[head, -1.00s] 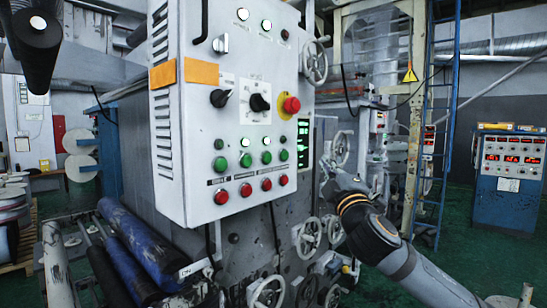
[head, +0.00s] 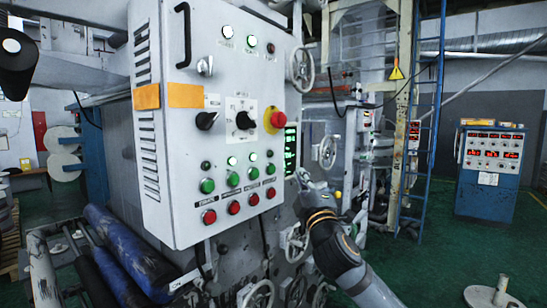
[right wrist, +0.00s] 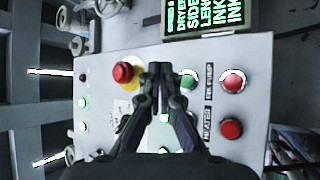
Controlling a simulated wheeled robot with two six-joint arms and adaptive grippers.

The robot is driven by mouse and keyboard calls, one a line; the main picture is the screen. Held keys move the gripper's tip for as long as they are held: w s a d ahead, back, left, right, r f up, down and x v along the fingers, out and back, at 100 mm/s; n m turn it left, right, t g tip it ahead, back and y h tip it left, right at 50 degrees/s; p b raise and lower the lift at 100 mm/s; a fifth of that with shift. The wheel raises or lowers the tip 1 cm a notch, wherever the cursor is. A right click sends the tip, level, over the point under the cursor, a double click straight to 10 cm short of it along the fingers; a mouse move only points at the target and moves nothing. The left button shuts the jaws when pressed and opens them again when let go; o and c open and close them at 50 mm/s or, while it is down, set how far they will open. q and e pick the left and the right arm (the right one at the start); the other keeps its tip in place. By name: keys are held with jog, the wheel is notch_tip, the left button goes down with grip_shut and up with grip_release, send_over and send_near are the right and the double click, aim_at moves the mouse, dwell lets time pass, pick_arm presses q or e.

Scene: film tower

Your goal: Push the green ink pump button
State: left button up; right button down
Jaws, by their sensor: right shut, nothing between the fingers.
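The green ink pump button (head: 270,168) is the rightmost green button on the grey control panel (head: 175,215). In the right wrist view it is the green button (right wrist: 187,78) beside the "INK PUMP" label, with a red button (right wrist: 233,80) past the label. My right gripper (head: 301,174) is at the panel's right edge, just below the green text display, in the head view. In the right wrist view its shut, empty fingers (right wrist: 160,68) appear just left of the green button. I cannot tell the gap to the panel. My left gripper is not in view.
The red emergency stop (head: 278,119) on its yellow base is above the green buttons. It also shows left of my fingertips in the right wrist view (right wrist: 125,72). Handwheels (head: 301,69) sit by the panel. A blue cabinet (head: 487,195) stands far right on open green floor.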

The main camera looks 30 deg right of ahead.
aim_at(272, 169)
jog(key=shift+w+a+p, duration=0.35)
jog(key=shift+w+p, duration=0.25)
jog(key=shift+w, duration=0.25)
jog(key=shift+w+a+p, duration=0.4)
jog(key=shift+w+p, duration=0.15)
jog(key=shift+w, duration=0.25)
jog(key=shift+w+a+p, duration=0.35)
jog(key=shift+w+p, duration=0.25)
jog(key=shift+w, duration=0.25)
jog(key=shift+w+a, duration=0.15)
jog(key=shift+w, duration=0.25)
jog(key=shift+w+a+p, duration=0.15)
jog(key=shift+w+p, duration=0.25)
jog(key=shift+s, duration=0.1)
dwell(0.4)
jog(key=shift+s+d+b, duration=0.3)
jog(key=shift+s, duration=0.4)
